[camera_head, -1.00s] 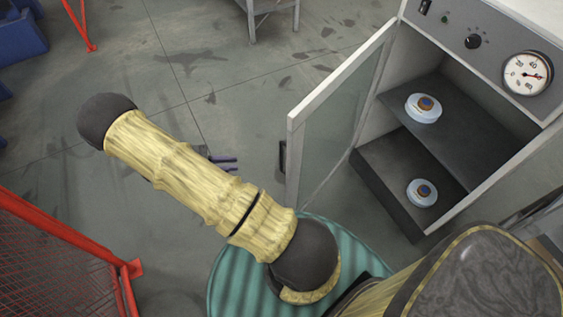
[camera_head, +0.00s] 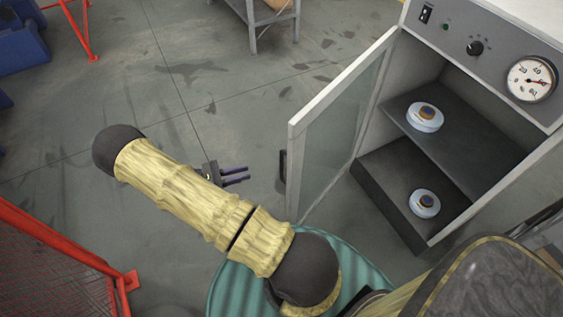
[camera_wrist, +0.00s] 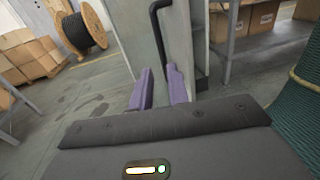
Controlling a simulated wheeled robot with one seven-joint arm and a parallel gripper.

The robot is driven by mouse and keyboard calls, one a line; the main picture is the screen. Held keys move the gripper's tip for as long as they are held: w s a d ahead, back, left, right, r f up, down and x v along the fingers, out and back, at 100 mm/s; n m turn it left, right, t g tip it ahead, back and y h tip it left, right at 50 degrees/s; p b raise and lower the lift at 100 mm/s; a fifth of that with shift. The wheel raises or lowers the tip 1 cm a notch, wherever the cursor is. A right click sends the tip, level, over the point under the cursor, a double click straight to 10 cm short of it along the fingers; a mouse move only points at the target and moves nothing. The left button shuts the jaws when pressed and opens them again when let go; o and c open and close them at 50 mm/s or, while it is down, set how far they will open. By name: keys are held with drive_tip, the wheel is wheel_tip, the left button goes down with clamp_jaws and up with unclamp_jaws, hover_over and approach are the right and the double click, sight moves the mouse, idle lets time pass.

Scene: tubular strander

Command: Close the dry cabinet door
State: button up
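The dry cabinet (camera_head: 435,45) stands at the right with its door (camera_head: 335,130) swung wide open. The door has a pale frame, a glass pane and a dark handle (camera_head: 283,166) on its outer side. My gripper (camera_head: 246,174) is to the left of the handle, partly hidden behind my arm, with its two purple fingers pointing at it. In the wrist view my gripper (camera_wrist: 160,74) is open and empty, with a gap between the fingers. The black bent handle (camera_wrist: 157,30) shows beyond the fingertips, apparently in line with the gap. I cannot tell whether they touch.
Two round blue-white containers (camera_head: 425,116) (camera_head: 424,203) sit on the cabinet shelves. A red mesh fence (camera_head: 60,265) is at the lower left. A cable reel (camera_wrist: 82,30) and cardboard boxes (camera_wrist: 28,52) stand farther off. The floor left of the door is clear.

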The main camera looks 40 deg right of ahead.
drive_tip(key=x, duration=1.3)
drive_tip(key=shift+d, duration=0.1)
clamp_jaws()
